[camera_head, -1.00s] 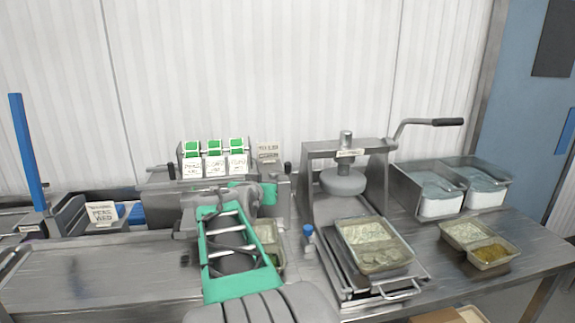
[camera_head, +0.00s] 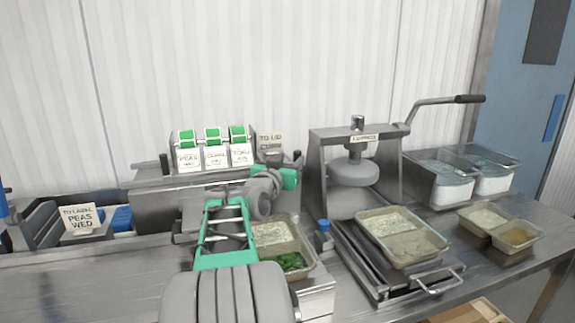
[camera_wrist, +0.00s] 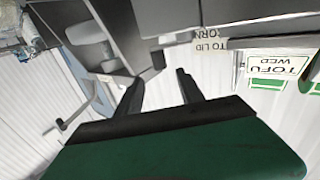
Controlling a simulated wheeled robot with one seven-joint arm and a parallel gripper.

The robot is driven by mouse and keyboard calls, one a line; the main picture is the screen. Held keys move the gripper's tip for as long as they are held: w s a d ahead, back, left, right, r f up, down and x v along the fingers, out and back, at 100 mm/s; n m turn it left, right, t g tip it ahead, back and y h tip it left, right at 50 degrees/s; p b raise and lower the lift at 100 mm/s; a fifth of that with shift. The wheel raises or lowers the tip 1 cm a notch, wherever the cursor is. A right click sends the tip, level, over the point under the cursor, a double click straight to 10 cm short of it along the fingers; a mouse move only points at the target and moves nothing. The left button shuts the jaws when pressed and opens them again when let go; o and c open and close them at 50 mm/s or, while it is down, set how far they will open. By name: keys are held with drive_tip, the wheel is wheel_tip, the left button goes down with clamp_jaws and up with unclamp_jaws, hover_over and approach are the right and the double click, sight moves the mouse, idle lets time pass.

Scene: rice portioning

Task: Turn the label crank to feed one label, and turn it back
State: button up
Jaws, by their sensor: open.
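The label machine (camera_head: 160,205) stands at the back left, with green-and-white label rolls (camera_head: 212,150) reading peas, corn and tofu on top. A small dark upright knob (camera_head: 298,158), which looks like the crank's handle, shows at its right end. In the wrist view, which is upside down, a dark knob (camera_wrist: 157,61) shows just beyond my fingertips, in line with the gap. My gripper (camera_wrist: 160,76) is open with nothing between its fingers. In the head view its green body is beside the machine's right end; its fingers are hard to make out. The crank's arm is not clearly visible.
A "to lid corn" card (camera_head: 270,143) stands behind the knob. A lid press (camera_head: 315,165) stands to the right, a filled tray (camera_head: 372,215) on its slide. The bench's left front is bare.

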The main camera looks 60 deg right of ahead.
sight(296, 155)
drive_tip(key=d, duration=0.2)
drive_tip(key=d+p, duration=0.1)
drive_tip(key=d, duration=0.2)
drive_tip(key=w+d, duration=0.1)
drive_tip(key=d, duration=0.1)
drive_tip(key=shift+d+f+p, duration=0.2)
drive_tip(key=shift+d+p, duration=0.2)
drive_tip(key=shift+w, duration=0.1)
drive_tip(key=shift+c, duration=0.3)
clamp_jaws()
